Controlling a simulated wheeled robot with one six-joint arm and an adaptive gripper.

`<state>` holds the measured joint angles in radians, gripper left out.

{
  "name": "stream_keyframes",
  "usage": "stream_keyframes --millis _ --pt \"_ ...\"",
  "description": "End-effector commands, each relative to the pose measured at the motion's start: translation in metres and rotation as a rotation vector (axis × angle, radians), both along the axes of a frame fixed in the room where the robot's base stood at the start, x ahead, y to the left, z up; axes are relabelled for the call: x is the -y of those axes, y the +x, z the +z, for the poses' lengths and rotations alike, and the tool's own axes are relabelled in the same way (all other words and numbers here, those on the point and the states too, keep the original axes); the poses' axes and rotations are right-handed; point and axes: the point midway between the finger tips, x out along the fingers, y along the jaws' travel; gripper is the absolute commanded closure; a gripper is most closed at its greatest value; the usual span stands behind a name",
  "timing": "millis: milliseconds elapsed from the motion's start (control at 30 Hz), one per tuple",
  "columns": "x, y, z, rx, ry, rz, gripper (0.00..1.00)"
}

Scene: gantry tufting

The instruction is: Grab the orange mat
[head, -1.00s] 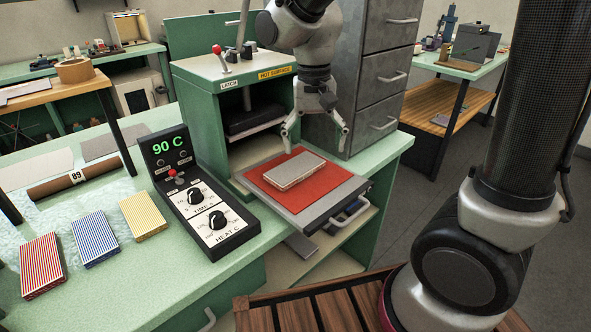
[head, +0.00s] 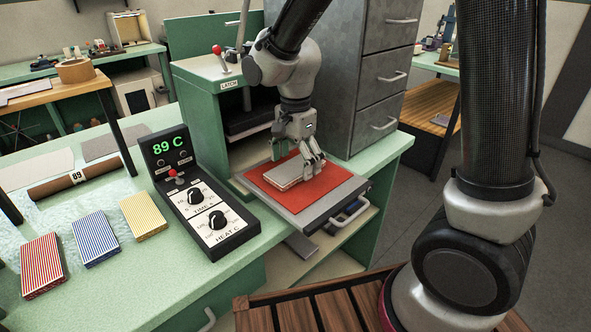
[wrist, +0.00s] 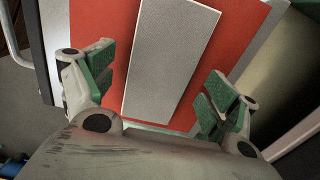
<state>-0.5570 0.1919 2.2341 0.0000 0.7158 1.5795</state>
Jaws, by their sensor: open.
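The orange-red mat (head: 318,186) lies flat on the grey pull-out tray (head: 318,211) of the green press. A light grey flat block (head: 289,173) rests on the mat and covers its middle. In the wrist view the mat (wrist: 225,60) shows on both sides of the grey block (wrist: 168,60). My gripper (head: 297,163) is low over the mat, above the block's far part. In the wrist view its green-padded fingers (wrist: 158,88) are spread wide, one on each side of the block, with nothing held. I cannot tell whether the fingertips touch the mat.
The press housing (head: 215,100) stands behind the tray, with a red-knobbed latch lever (head: 217,50). A control box (head: 197,195) reading 89 C is to the left. A grey drawer cabinet (head: 375,75) is close at the right. Striped pads (head: 96,240) lie at the left.

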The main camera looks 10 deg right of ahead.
Motion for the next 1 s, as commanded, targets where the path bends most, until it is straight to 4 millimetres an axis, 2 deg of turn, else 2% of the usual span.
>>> stream_keyframes --millis 267,533,833,1000 --pt "0.000 0.000 -0.004 0.001 0.001 0.001 0.12" --pt "0.000 0.000 -0.004 0.000 0.000 0.001 0.61" --pt "0.000 0.000 -0.002 0.001 0.001 0.001 0.61" --pt "0.000 0.001 0.020 0.004 0.003 0.001 0.61"
